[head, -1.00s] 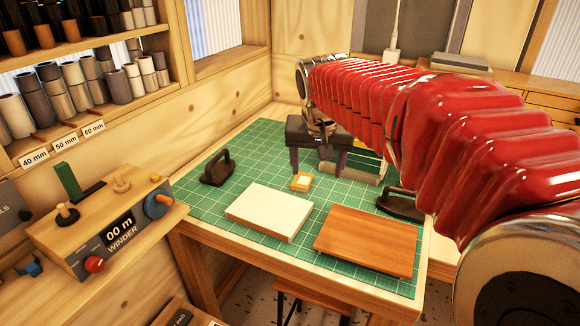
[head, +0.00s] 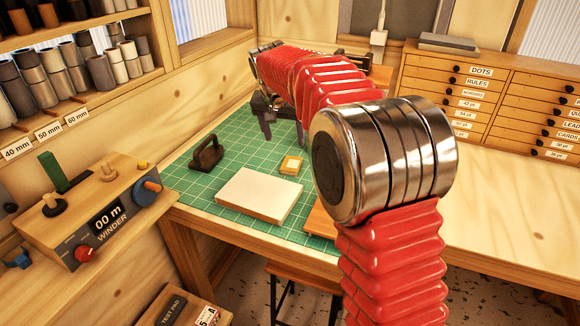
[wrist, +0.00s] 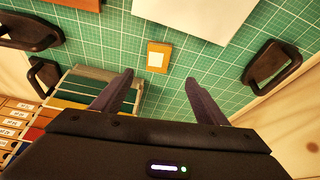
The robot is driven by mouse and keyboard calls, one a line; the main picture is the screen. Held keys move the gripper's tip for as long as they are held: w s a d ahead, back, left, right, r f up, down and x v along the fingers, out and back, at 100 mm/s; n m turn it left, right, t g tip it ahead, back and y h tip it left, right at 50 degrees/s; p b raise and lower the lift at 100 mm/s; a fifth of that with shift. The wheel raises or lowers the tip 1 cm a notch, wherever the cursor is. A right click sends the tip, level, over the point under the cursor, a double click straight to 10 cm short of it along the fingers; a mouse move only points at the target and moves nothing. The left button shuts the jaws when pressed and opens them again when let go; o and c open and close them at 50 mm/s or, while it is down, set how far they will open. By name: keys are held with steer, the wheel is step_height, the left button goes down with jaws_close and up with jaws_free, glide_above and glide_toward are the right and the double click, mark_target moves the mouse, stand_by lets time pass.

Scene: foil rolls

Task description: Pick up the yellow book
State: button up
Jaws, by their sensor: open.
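The yellow book (head: 291,165) is a small flat yellow thing with a pale square on top. It lies on the green mat behind the white block. In the wrist view, the yellow book (wrist: 158,57) lies just beyond the gap between my fingers, apart from them. My gripper (wrist: 160,80) is open and empty, its two dark fingers spread. In the head view my gripper (head: 283,128) is at the back of the mat, beyond the book.
A white block (head: 259,194) lies in front of the book. A dark handled tool (head: 207,154) stands to its left. In the wrist view, a rack of upright pieces (wrist: 92,92) is close to my left finger, and more dark handles (wrist: 30,31) lie around. Bare mat surrounds the book.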

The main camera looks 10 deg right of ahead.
glide_toward(291, 163)
steer(key=shift+a+x, duration=0.1)
steer(key=shift+x, duration=0.55)
steer(key=shift+a+x, duration=0.15)
steer(key=shift+x, duration=0.55)
steer(key=shift+f, duration=0.1)
steer(key=shift+d+x, duration=0.1)
steer(key=shift+x, duration=1.2)
steer(key=shift+d+x, duration=0.15)
steer(key=shift+x, duration=1.1)
steer(key=shift+s, duration=0.1)
steer(key=shift+c, duration=0.2)
steer(key=c, duration=1.1)
step_height(291, 163, up, 10)
steer(key=shift+r, duration=0.1)
